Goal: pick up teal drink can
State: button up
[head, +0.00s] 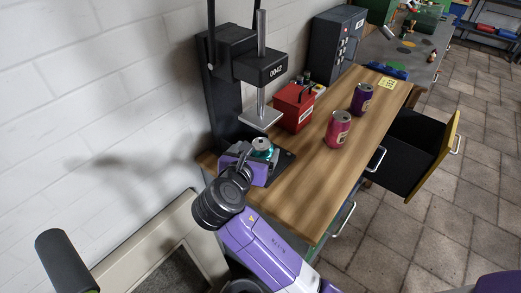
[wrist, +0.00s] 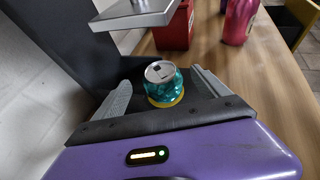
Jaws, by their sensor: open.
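The teal drink can (wrist: 163,86) stands on the dark base of the press, its silver top facing up. It also shows in the head view (head: 262,146), partly hidden by my gripper. My gripper (wrist: 162,92) is open, with one grey finger on the left of the can and one on the right. The can is between the fingers, with a visible gap on the left side. Its lower part is close to the gripper's dark front edge; I cannot tell whether they touch.
The press plate (head: 260,118) hangs just above and behind the can. A red box (head: 293,107) stands behind it. A pink can (head: 338,130) and a purple can (head: 361,98) stand on the wooden bench (head: 300,190) to the right. A drawer (head: 415,150) is open.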

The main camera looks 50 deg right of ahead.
aim_at(261, 145)
jog(key=shift+x, duration=2.75)
jog(key=c, duration=1.6)
jog(key=shift+o, duration=0.2)
jog(key=shift+r, duration=0.1)
